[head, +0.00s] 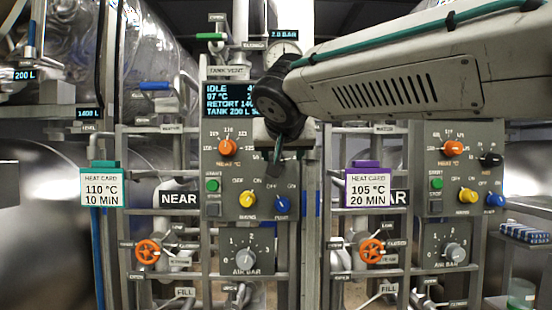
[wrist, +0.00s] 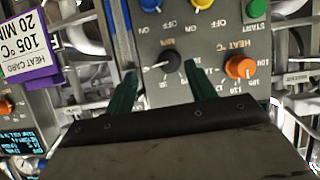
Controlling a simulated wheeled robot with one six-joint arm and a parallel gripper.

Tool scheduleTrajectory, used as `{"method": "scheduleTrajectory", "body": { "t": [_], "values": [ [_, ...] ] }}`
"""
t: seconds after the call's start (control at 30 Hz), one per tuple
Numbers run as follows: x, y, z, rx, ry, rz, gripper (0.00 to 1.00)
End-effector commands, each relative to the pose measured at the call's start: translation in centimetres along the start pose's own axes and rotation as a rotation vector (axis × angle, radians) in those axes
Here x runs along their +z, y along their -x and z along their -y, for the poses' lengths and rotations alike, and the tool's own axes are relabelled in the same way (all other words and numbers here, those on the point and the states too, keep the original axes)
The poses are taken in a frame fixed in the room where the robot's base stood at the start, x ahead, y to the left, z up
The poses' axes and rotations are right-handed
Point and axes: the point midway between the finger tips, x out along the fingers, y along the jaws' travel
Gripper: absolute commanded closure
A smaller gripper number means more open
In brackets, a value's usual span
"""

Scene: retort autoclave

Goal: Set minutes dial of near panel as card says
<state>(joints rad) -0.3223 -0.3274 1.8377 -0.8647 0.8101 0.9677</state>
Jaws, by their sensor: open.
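The near panel (head: 232,185) stands left of centre in the head view, with the NEAR sign (head: 179,199) beside it. Its teal-topped heat card (head: 102,189) reads 110 °C, 10 MIN. My gripper (head: 277,152) is in front of the panel's upper right and hides most of the minutes dial there. In the wrist view the panel appears upside down. The black minutes dial (wrist: 171,62), marked MIN, has a white pointer aimed to the picture's left. The open green fingers of my gripper (wrist: 158,80) lie either side of it, with nothing visibly gripped.
The orange heat dial (wrist: 240,67) is close beside the right finger in the wrist view. Yellow and blue knobs (head: 281,204) sit below. A second panel (head: 440,190) with a purple-topped card (head: 367,187), reading 105 °C, 20 MIN, stands right. Pipes and orange valve wheels (head: 147,252) surround the panels.

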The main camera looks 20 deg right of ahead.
Motion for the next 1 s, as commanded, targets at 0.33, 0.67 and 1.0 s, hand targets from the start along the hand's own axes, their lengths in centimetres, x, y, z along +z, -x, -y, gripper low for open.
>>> {"method": "scheduleTrajectory", "body": {
  "t": [0.33, 0.67, 1.0],
  "values": [
    [-2.1, -3.9, 1.3, -0.015, -0.022, -0.049, 0.45],
    [-2.3, -7.5, 1.3, -0.017, -0.022, -0.050, 0.45],
    [-2.3, -7.7, 1.3, -0.017, -0.022, -0.050, 0.59]
  ]
}}
